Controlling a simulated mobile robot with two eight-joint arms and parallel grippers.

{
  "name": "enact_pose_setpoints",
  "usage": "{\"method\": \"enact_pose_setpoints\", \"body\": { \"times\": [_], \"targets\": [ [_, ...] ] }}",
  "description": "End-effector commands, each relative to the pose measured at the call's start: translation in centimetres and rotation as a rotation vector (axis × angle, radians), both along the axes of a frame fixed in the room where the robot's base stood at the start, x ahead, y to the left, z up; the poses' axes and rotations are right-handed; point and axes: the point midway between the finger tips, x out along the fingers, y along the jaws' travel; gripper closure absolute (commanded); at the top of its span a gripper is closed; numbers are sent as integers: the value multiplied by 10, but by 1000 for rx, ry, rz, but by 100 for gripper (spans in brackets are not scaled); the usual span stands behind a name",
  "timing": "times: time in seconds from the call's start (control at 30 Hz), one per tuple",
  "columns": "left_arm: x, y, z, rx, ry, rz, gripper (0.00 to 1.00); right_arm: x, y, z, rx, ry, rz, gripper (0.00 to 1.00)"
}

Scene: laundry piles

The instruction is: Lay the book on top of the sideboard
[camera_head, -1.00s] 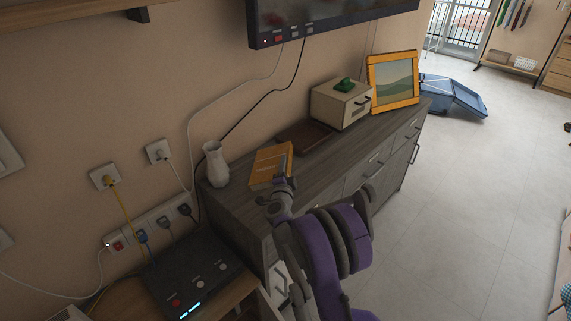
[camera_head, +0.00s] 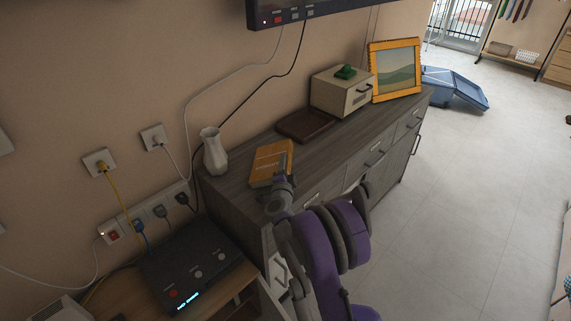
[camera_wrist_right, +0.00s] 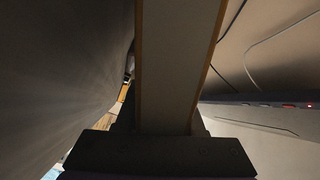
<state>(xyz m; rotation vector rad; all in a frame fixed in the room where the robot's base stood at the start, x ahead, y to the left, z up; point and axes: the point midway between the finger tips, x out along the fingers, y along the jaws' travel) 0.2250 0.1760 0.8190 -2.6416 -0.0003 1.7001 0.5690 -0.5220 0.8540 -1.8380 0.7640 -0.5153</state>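The book (camera_head: 268,163) has an orange cover and is held roughly flat over the left part of the grey wooden sideboard (camera_head: 336,162). My right gripper (camera_head: 284,171) is shut on its near right edge. In the right wrist view the book (camera_wrist_right: 178,60) shows edge-on, with pale pages between orange covers, between my fingers (camera_wrist_right: 163,122). Whether its underside touches the sideboard top cannot be told. My left gripper is out of view.
A white vase (camera_head: 214,152) stands left of the book. A dark brown tray (camera_head: 305,126), a cream box (camera_head: 341,93) with a green item (camera_head: 346,72), and an orange picture frame (camera_head: 372,78) stand farther right. A television (camera_head: 320,8) hangs above.

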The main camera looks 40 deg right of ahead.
Motion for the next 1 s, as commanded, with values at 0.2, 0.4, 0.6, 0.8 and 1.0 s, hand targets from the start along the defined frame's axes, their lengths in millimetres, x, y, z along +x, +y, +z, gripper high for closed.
{"method": "enact_pose_setpoints", "body": {
  "times": [0.2, 0.4, 0.6, 0.8, 1.0],
  "targets": [
    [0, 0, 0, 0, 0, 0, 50, 0, 0, 0, 0, 0, -1, 28],
    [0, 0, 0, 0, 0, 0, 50, 0, 0, 0, 0, 0, -1, 28],
    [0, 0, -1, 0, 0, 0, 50, -5, 6, 0, 0, 0, 1, 28],
    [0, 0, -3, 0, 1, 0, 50, -30, 31, -1, 1, 1, 2, 28],
    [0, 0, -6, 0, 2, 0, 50, -58, 59, 0, 0, 0, 2, 28]
  ]
}}
